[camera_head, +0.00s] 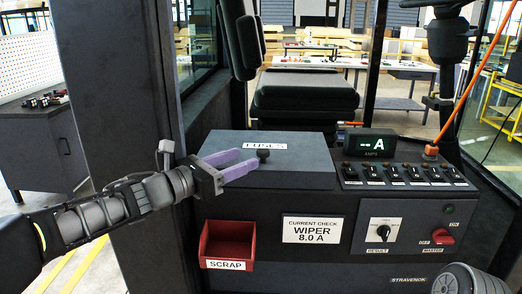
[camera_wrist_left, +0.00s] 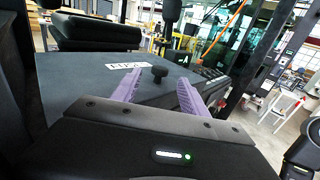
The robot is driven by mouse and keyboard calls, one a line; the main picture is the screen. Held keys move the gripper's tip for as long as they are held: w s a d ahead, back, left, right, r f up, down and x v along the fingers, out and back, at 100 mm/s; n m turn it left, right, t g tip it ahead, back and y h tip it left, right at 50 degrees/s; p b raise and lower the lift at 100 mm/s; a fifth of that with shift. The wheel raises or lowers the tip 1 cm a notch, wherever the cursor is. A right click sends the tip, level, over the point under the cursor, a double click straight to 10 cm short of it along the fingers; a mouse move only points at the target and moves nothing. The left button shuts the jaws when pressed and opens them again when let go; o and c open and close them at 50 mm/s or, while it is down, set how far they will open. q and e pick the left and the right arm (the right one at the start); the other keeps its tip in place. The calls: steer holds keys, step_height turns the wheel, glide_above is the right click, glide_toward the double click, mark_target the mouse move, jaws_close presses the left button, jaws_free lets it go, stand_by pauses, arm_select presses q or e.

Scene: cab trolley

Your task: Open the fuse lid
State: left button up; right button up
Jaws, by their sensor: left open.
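The fuse lid (camera_head: 290,172) is a dark flat panel with a white FUSES label (camera_head: 265,146) and a small black knob (camera_head: 263,155). It lies shut on the left of the console. My left gripper (camera_head: 248,162) has purple fingers and reaches in from the left, at the knob. In the left wrist view the fingers of the left gripper (camera_wrist_left: 155,88) are apart, with the knob (camera_wrist_left: 160,72) between or just beyond their tips. I cannot tell whether they touch it. The lid (camera_wrist_left: 75,80) fills the middle of that view. My right gripper is not clearly in view.
A red SCRAP bin (camera_head: 228,241) hangs on the console front below the lid. An AMPS display (camera_head: 370,142) and a row of switches (camera_head: 405,175) are right of the lid. A dark cab pillar (camera_head: 115,90) stands at the left, and a seat (camera_head: 303,92) is behind.

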mark_target(258, 152)
arm_select(q)
steer(key=p+x, duration=0.2)
steer(key=x, duration=0.5)
steer(key=shift+w+d, duration=0.3)
steer(key=shift+d, duration=0.05)
steer(key=shift+c, duration=0.3)
jaws_close()
stand_by(0.8)
